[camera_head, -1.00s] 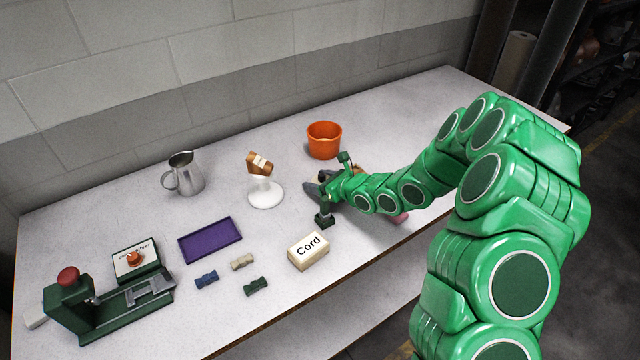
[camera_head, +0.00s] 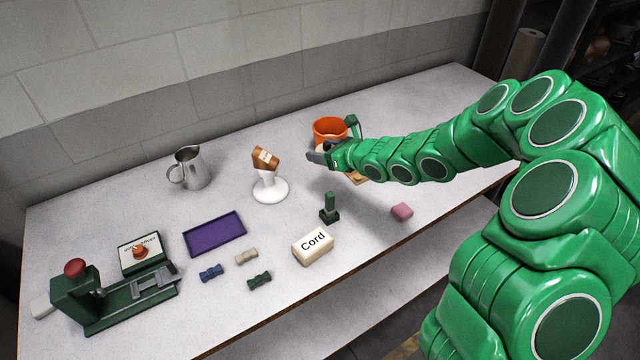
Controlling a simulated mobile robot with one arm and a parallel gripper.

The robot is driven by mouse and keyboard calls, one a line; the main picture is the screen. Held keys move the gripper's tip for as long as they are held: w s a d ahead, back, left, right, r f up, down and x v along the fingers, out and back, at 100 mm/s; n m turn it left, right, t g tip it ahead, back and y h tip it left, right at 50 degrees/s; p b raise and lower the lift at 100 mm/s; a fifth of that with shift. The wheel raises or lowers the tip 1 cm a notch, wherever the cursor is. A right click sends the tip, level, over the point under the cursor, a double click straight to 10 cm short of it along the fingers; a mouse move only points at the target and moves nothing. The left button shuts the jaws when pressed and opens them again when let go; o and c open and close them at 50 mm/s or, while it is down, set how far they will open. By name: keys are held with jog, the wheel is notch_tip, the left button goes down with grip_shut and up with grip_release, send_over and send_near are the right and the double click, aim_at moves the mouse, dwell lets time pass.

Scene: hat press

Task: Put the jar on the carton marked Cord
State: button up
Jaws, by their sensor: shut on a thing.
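The carton marked Cord (camera_head: 313,246) is a cream box lying near the front edge of the table, its lettering facing up. A brown thing with a pale label (camera_head: 265,158) leans on a white round-based stand (camera_head: 270,190); I cannot tell whether it is the jar. My gripper (camera_head: 316,158) is above the table, in front of the orange bucket and to the right of the stand, well behind the carton. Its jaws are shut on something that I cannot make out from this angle. No other jar is clearly visible.
The orange bucket (camera_head: 330,131) stands behind my gripper. A dark green upright piece (camera_head: 329,209) stands just behind the carton, and a pink block (camera_head: 402,211) lies to its right. A purple tray (camera_head: 215,234), metal pitcher (camera_head: 190,168), small clips and a green press (camera_head: 112,297) are left.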

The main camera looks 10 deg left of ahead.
jog(key=s+a+r+n+g+y, duration=0.25)
jog(key=s+n+g, duration=0.25)
jog(key=s, duration=0.6)
jog(key=n+g+h, duration=0.1)
jog(key=n+g, duration=0.3)
jog(key=g, duration=0.1)
send_over(308, 241)
jog(key=shift+s+f, duration=0.1)
jog(key=shift+f, duration=4.05)
jog(key=shift+f, duration=0.1)
jog(key=o, duration=1.6)
jog(key=shift+d, duration=0.15)
jog(key=v, duration=1.1)
jog(key=shift+d+r, duration=0.25)
jog(key=shift+r, duration=0.15)
